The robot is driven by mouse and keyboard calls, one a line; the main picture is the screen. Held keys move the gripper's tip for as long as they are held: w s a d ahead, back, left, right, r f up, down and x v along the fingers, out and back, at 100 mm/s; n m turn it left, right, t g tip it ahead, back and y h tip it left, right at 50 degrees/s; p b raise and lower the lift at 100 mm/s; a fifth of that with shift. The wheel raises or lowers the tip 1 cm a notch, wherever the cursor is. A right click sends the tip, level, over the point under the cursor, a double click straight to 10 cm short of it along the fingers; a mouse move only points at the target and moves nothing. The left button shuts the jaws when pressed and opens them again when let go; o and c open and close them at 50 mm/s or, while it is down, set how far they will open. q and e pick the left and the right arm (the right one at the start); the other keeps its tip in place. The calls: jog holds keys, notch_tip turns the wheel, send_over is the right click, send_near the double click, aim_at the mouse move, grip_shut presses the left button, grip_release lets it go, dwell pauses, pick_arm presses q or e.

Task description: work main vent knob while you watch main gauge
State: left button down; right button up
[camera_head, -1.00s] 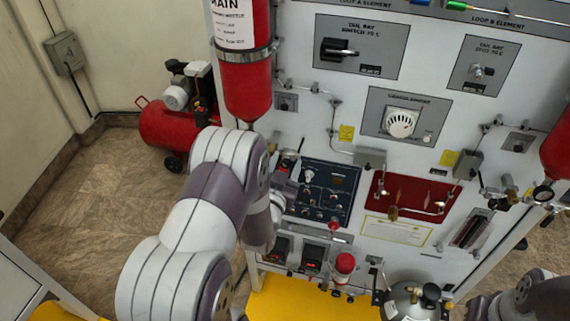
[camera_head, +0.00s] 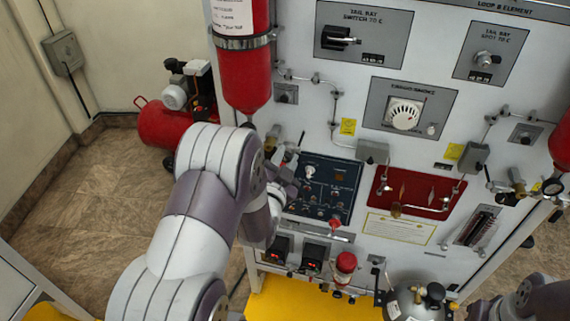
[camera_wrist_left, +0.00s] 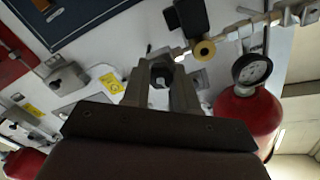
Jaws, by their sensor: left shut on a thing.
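My left gripper (camera_wrist_left: 160,80) has its two fingers closed around a small dark knob (camera_wrist_left: 160,74), taken to be the main vent knob, in the left wrist view. The main gauge (camera_wrist_left: 252,70), a round dial with a white face and dark rim, shows at the right beside a red cylinder (camera_wrist_left: 247,118); its reading is too small to tell. In the head view my left gripper (camera_head: 284,168) is at the panel just below the red main cylinder (camera_head: 245,75). My arm and gripper hide the knob and the main gauge there.
A brass fitting (camera_wrist_left: 204,49) and a black block (camera_wrist_left: 186,17) sit close to my left fingers. The dark blue panel (camera_head: 325,185) and red panel (camera_head: 417,194) lie to the right. A red compressor (camera_head: 165,122) stands on the floor behind.

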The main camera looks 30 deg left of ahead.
pick_arm(q)
jog(key=shift+f+m+b, duration=0.1)
jog(key=shift+m+b, duration=0.65)
jog(key=shift+m, duration=0.25)
jog(key=c, duration=0.9)
grip_release()
jog(key=shift+s, duration=0.1)
jog(key=shift+s+d+b, duration=0.15)
jog(key=shift+s+b, duration=0.15)
jog(key=shift+s, duration=0.05)
jog(key=b+v, duration=0.2)
jog(key=v, duration=0.9)
jog(key=shift+s+d, duration=0.15)
jog(key=shift+s, duration=0.25)
